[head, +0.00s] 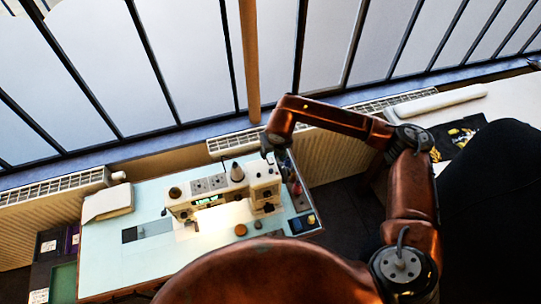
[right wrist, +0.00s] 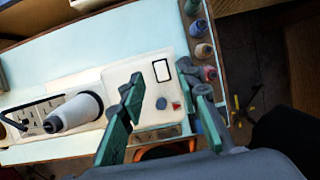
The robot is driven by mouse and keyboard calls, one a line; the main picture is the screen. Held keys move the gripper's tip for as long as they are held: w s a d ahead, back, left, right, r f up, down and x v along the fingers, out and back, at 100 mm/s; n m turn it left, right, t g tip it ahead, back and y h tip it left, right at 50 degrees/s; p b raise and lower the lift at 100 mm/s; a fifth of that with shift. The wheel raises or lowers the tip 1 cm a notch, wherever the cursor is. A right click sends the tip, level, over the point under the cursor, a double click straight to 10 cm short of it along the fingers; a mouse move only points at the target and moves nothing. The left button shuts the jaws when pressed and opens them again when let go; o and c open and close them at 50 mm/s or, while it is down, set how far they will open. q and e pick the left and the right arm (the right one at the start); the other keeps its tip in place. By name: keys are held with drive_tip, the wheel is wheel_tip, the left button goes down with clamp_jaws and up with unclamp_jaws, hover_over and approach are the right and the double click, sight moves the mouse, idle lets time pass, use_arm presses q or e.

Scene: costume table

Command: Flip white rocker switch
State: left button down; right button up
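A white sewing machine (head: 205,198) stands on a pale blue table (head: 110,258). In the right wrist view its end panel (right wrist: 128,75) carries a white rocker switch (right wrist: 161,70) with a black frame. Below the switch are a round grey-blue knob (right wrist: 161,103) and a small red mark. My right gripper (right wrist: 168,88) is open and empty, its green fingers to either side of the panel controls. The switch shows between and just beyond the fingertips; contact is not visible. In the head view the right gripper (head: 272,150) is over the machine's right end. My left gripper is not in view.
Several thread spools (right wrist: 203,50) stand in a row along the table edge beside the panel. A grey cone (right wrist: 75,113) stands on the machine to the left of my fingers. Radiators and a large window lie behind the table.

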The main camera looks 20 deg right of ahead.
drive_tip(key=v, duration=0.7)
drive_tip(key=shift+r, duration=0.35)
drive_tip(key=shift+s, duration=0.1)
